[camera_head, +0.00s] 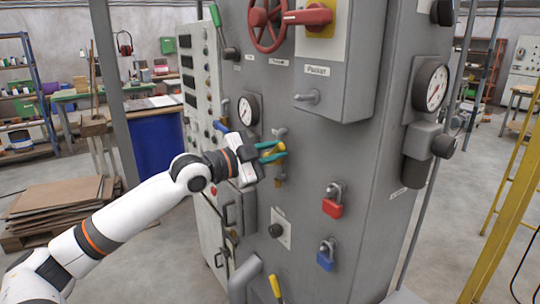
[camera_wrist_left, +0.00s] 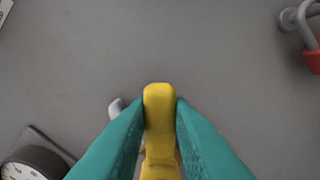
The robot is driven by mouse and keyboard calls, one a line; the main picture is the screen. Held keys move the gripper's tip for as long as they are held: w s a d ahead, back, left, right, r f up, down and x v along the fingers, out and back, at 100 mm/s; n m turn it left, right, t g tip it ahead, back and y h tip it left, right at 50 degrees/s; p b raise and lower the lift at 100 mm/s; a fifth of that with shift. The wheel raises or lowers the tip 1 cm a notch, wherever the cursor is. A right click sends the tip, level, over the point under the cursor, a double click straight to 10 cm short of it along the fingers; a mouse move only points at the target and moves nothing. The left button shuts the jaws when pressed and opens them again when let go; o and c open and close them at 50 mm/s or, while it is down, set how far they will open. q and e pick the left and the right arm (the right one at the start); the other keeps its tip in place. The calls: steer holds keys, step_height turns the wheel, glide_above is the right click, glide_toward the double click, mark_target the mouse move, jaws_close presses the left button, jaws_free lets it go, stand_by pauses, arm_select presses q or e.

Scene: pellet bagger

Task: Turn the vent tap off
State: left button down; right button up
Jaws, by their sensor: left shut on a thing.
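A tap with a yellow handle (camera_head: 277,149) sits on the front of the grey machine panel, below a round gauge. My left gripper (camera_head: 280,152), with teal fingers, is shut on this handle from the left. In the left wrist view, the fingers (camera_wrist_left: 160,112) press both sides of the yellow handle (camera_wrist_left: 159,96), which stands between them against the grey panel. The tap's body is mostly hidden by the fingers. Any label on the tap is too small or hidden to read. My right gripper is not in view.
The round gauge (camera_head: 248,110) is just above the left gripper. A red padlock (camera_head: 332,208) and a blue padlock (camera_head: 326,260) hang to the lower right. A black knob (camera_head: 276,230) is below. Another yellow lever (camera_head: 275,287) is at the bottom. A red handwheel (camera_head: 267,22) is above.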

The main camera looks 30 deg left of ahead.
arm_select(q)
steer(key=shift+s+d+f+m+p, duration=0.1)
steer(key=shift+d+f+m+p, duration=0.15)
steer(key=shift+f+m, duration=0.85)
steer(key=shift+s+d+f+m+p, duration=0.15)
steer(key=shift+d+f+m+p, duration=0.1)
steer(key=shift+m, duration=1.65)
steer(key=shift+s+d+f+m+p, duration=0.1)
steer(key=shift+d+f+m+p, duration=0.15)
steer(key=shift+f+m, duration=0.85)
steer(key=shift+r+m, duration=0.35)
steer(key=shift+m, duration=0.05)
steer(key=c, duration=1.3)
jaws_free()
steer(key=shift+r, duration=0.1)
